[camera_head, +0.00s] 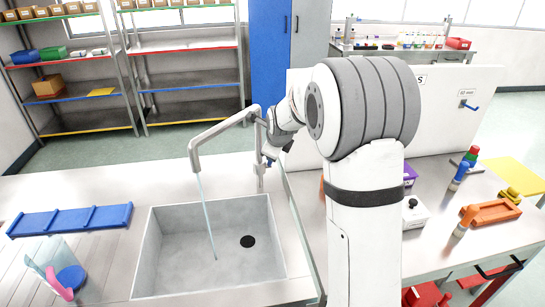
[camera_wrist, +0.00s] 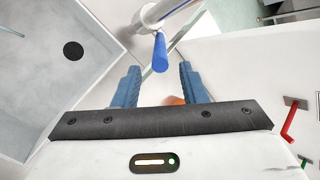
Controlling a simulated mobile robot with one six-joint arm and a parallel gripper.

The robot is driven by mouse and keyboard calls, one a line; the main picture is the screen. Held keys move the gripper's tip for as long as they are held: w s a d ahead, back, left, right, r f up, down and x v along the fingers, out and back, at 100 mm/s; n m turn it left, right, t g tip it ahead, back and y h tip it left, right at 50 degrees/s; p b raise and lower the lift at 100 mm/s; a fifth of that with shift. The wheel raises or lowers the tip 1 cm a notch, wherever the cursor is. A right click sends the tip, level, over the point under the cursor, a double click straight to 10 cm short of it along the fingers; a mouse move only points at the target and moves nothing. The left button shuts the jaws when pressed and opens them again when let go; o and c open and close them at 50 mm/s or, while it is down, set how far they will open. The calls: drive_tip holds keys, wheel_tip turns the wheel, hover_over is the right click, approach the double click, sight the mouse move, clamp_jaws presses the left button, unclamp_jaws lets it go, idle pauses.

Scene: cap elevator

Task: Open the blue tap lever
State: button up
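The grey tap (camera_head: 222,124) stands at the back right of the sink, its spout reaching left over the basin. A thin pale-blue stream (camera_head: 205,215) runs from the spout into the sink. The blue tap lever (camera_wrist: 160,53) hangs from the tap body (camera_wrist: 158,14) in the wrist view. My gripper (camera_wrist: 159,75) is open, with blue fingers left and right of the lever's lower end in the picture. Both fingers look clear of the lever; depth is hard to judge. In the head view my arm hides most of the gripper and lever.
The sink (camera_head: 170,240) with a dark drain (camera_head: 248,241) lies left of my arm. A clear panel edge (camera_head: 297,215) runs along its right. A blue rack (camera_head: 70,219) lies left. A red wall lever (camera_wrist: 290,122) shows at right in the wrist view.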

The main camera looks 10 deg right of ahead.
drive_tip(key=shift+s+r, duration=0.35)
drive_tip(key=shift+r, duration=0.1)
